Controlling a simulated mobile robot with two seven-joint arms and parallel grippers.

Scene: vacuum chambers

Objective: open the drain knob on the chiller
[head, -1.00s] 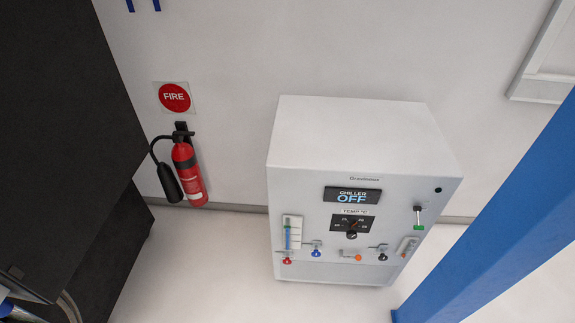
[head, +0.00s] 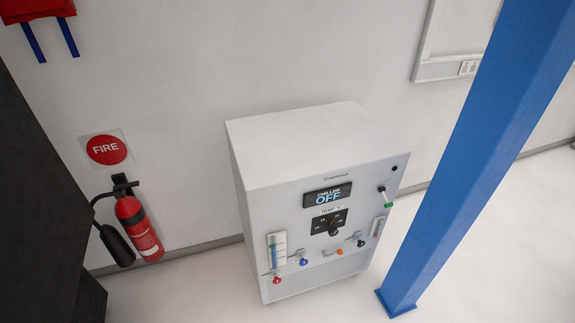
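The chiller (head: 270,209) is a white box on the floor against the wall, right of the middle in the head view. A temperature dial (head: 333,229) sits below the display. Along the lower front are a red knob (head: 277,280), a blue knob (head: 303,261), an orange knob (head: 340,251) and a black knob (head: 361,243). A green-tipped switch (head: 387,203) is at the upper right. I cannot read which knob is the drain. Neither of my grippers is in view.
A blue post (head: 462,150) stands right of the chiller, close to its front right. A red fire extinguisher (head: 138,228) hangs on the wall at left, under a FIRE sign (head: 106,150). A dark cabinet (head: 40,220) fills the left edge. Floor in front of the chiller is clear.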

